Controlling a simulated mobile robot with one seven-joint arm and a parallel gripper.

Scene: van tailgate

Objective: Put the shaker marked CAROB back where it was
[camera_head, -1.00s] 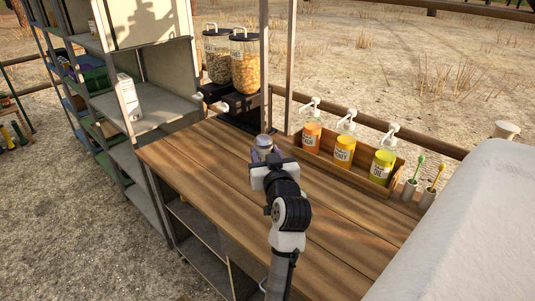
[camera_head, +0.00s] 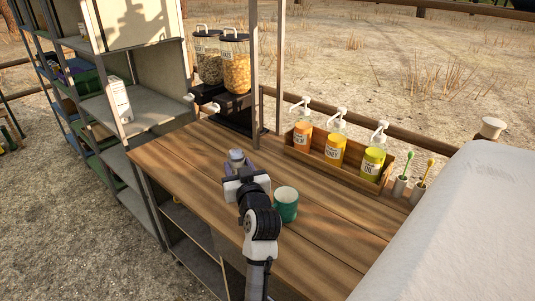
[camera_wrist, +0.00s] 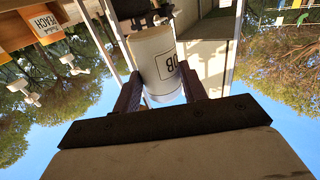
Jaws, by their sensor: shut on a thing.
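My gripper (camera_head: 240,175) is shut on a pale shaker with a grey top (camera_head: 237,157), over the left part of the wooden counter (camera_head: 325,240). In the wrist view the shaker (camera_wrist: 153,53) sits between the two fingers (camera_wrist: 160,95). Part of its boxed label shows, ending in "OB"; the rest is turned out of sight. The fingers and wrist hide the shaker's lower part in the head view, so I cannot tell whether it touches the counter.
A green cup (camera_head: 285,204) stands on the counter just right of my gripper. Two dispensers (camera_head: 222,62) stand on a black base at the back left.

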